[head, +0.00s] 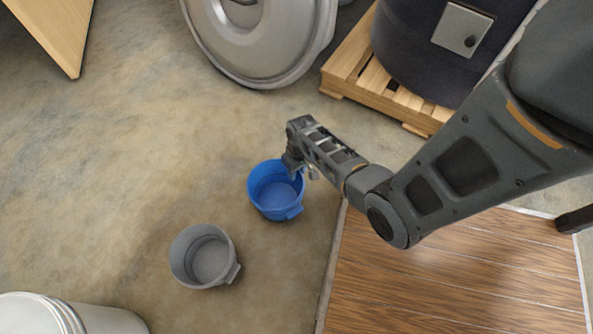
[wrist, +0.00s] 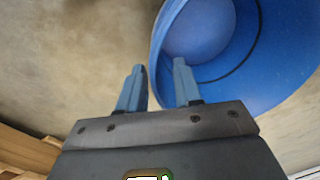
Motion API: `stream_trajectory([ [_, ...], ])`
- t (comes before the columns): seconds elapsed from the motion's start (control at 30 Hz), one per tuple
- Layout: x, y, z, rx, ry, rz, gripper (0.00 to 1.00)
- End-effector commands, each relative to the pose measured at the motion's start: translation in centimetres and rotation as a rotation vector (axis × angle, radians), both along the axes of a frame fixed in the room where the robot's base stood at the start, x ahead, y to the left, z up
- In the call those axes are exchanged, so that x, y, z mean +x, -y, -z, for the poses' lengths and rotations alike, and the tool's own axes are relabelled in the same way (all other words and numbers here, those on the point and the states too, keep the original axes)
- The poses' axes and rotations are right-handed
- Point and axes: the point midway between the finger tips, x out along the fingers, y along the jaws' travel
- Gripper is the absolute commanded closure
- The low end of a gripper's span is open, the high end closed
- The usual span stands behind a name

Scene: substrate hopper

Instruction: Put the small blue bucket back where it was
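The small blue bucket (head: 272,196) stands upright on the floor in the head view, empty as far as I can see. In the wrist view the blue bucket (wrist: 240,85) fills the upper right, with its open mouth towards the camera. My gripper (wrist: 157,85) has its two fingers apart, with the near edge of the bucket's rim passing between them. One finger is over the inside of the bucket, the other outside. A gap shows between the fingers and the wall. In the head view my gripper (head: 292,168) is at the bucket's upper right rim.
A grey bucket (head: 183,262) stands on the floor to the lower left. A white container (head: 105,320) is at the bottom left corner. A large grey lid (head: 262,45) and a wooden pallet (head: 345,70) with a dark drum (head: 410,45) are at the top. Floor at left is clear.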

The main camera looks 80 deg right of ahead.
Motion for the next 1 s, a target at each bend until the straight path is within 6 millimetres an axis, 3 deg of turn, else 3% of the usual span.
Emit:
stream_trajectory([
  [0.1,-0.1,0.2,-3.1,-0.002,0.001,-0.001,0.66],
  [0.4,-0.5,0.5,-8.7,-0.001,0.001,0.001,0.66],
  [0.7,-1.0,0.5,-10.6,-0.019,0.006,-0.010,0.66],
  [0.87,-3.2,-0.4,-10.9,-0.138,0.054,-0.074,0.66],
  [1.0,-5.1,-2.1,-12.8,-0.287,0.161,-0.174,0.66],
])
